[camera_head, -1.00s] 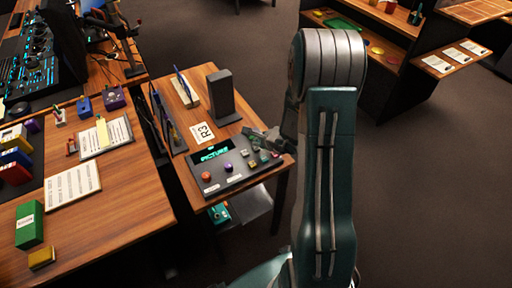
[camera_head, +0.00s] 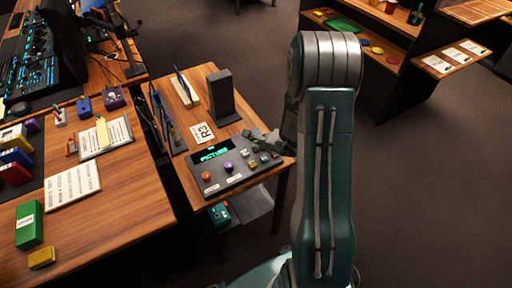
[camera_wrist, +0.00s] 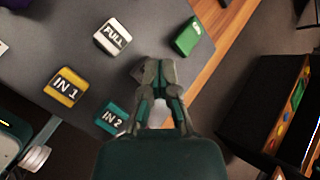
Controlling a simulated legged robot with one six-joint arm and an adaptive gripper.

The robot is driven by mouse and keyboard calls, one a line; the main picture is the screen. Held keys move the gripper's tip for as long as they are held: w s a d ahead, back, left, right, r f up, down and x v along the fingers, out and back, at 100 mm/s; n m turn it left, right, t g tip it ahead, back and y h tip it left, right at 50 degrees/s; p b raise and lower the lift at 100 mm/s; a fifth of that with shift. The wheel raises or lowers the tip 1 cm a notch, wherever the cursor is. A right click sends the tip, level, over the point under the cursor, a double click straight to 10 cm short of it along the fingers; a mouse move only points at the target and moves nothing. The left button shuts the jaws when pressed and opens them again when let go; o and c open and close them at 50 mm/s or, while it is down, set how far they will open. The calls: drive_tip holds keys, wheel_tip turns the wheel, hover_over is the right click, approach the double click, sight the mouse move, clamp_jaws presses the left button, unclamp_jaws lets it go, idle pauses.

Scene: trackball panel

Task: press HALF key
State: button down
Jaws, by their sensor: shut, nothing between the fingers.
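The control panel (camera_head: 222,178) lies on the small wooden desk, with a lit PICTURE display, a red ball and a purple ball. In the wrist view I read a white FULL key (camera_wrist: 113,37), a yellow IN 1 key (camera_wrist: 66,87) and a teal IN 2 key (camera_wrist: 112,117). A green key (camera_wrist: 187,37) sits past the fingertips to the right. No HALF lettering is readable; my gripper covers the spot between these keys. My gripper (camera_wrist: 160,70) is shut and empty, low over the panel. It also shows at the panel's right-hand keys (camera_head: 266,139); contact cannot be told.
A dark upright box (camera_head: 221,95) and an R3 card (camera_head: 201,133) stand behind the panel. The panel desk's wooden edge (camera_wrist: 222,58) lies close to the right of my gripper. A larger desk (camera_head: 100,220) with papers and blocks is at left.

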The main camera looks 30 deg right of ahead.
drive_tip(key=shift+f, duration=0.25)
idle(0.5)
drive_tip(key=shift+r, duration=0.9)
drive_tip(key=shift+r, duration=2.5)
